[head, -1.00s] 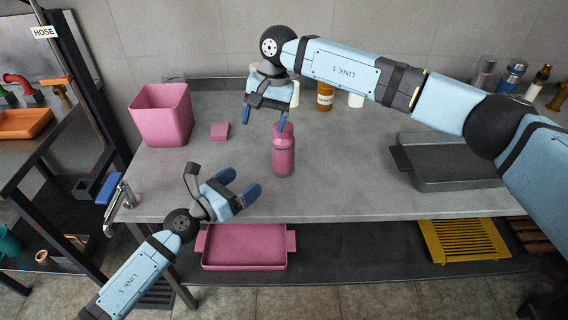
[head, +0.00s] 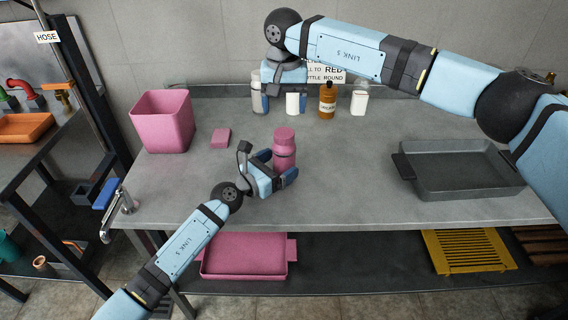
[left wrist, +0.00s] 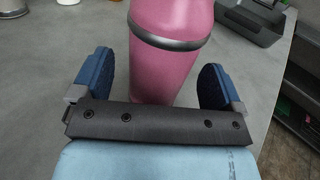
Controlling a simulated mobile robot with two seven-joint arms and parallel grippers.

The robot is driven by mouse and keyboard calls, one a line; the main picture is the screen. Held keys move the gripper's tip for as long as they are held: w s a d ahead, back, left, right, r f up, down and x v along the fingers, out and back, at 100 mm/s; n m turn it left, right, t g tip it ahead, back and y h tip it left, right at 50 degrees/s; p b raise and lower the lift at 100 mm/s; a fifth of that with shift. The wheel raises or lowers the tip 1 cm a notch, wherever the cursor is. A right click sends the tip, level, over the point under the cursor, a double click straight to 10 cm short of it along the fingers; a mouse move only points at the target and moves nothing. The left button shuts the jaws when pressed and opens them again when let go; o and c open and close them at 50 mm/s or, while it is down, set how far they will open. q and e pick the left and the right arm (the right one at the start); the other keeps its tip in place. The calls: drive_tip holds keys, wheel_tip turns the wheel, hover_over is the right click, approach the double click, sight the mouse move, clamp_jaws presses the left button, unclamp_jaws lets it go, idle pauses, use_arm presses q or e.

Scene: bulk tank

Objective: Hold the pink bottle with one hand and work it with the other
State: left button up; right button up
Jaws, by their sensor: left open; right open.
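The pink bottle (head: 284,144) stands upright on the grey bench. It has a rounded pink top and a grey band, which shows in the left wrist view (left wrist: 170,42). My left gripper (head: 279,167) is open, with its blue fingers on either side of the bottle's lower body. In the left wrist view my left gripper (left wrist: 160,84) shows gaps between the fingers and the bottle. My right gripper (head: 278,103) is raised above and behind the bottle, near the back of the bench, and open. Its blue fingertips overlap the bottles behind it.
A pink bin (head: 163,122) and a pink block (head: 221,138) stand on the left of the bench. A grey tray (head: 460,190) is at the right. A brown bottle (head: 327,102) and white bottles (head: 360,99) line the back. A tap (head: 118,208) is at the front left edge.

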use_arm(q)
drive_tip(key=shift+x, duration=1)
